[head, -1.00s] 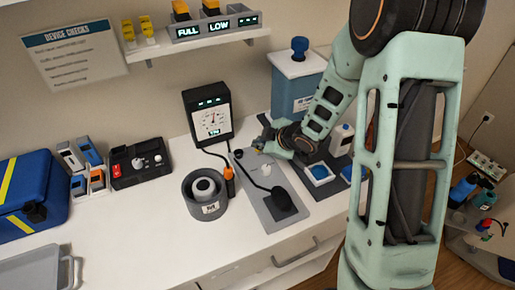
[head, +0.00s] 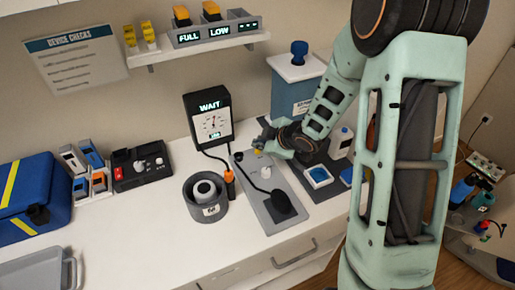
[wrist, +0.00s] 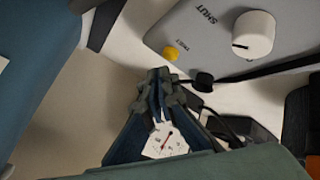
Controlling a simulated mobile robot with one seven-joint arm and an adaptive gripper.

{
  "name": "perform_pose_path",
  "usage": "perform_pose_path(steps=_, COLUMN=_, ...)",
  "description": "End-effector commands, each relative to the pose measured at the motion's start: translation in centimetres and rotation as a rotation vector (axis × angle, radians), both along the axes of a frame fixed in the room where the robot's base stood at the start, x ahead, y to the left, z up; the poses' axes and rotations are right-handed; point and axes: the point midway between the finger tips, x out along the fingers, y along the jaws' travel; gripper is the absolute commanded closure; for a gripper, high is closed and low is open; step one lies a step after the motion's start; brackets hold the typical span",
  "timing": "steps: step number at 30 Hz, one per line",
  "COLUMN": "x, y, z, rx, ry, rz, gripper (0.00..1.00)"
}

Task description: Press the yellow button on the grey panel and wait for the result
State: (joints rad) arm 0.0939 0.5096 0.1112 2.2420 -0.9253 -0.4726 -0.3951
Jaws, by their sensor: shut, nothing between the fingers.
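The grey panel (head: 262,205) lies flat on the counter in the head view, with a white knob (head: 266,172) and a round black part (head: 280,203) on a cable. In the wrist view the yellow button (wrist: 171,54) sits near the panel's edge, beside the white knob (wrist: 253,33) and the word SHUT. My gripper (wrist: 160,76) is shut and empty, its tips apart from the button in the picture. In the head view my gripper (head: 264,138) is at the panel's far end. The black gauge box (head: 209,120) shows WAIT on its display.
A grey cup-like holder (head: 207,208) stands left of the panel. A blue box with a white lid (head: 295,92) and a dark tray with a white-rimmed blue dish (head: 319,177) are close to my arm. A shelf (head: 205,47) hangs above.

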Motion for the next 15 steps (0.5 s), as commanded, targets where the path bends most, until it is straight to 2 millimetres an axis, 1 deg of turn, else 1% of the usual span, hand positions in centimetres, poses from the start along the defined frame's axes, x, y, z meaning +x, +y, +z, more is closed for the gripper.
perform_pose_path(steps=8, x=0.0, y=0.0, z=0.1, rx=0.000, ry=0.000, rz=0.000, gripper=1.00)
perform_pose_path(steps=11, x=0.0, y=0.0, z=0.7, rx=0.001, ry=-0.001, rz=0.000, gripper=1.00)
perform_pose_path(steps=15, x=0.0, y=0.0, z=2.1, rx=-0.001, ry=-0.001, rz=0.000, gripper=1.00)
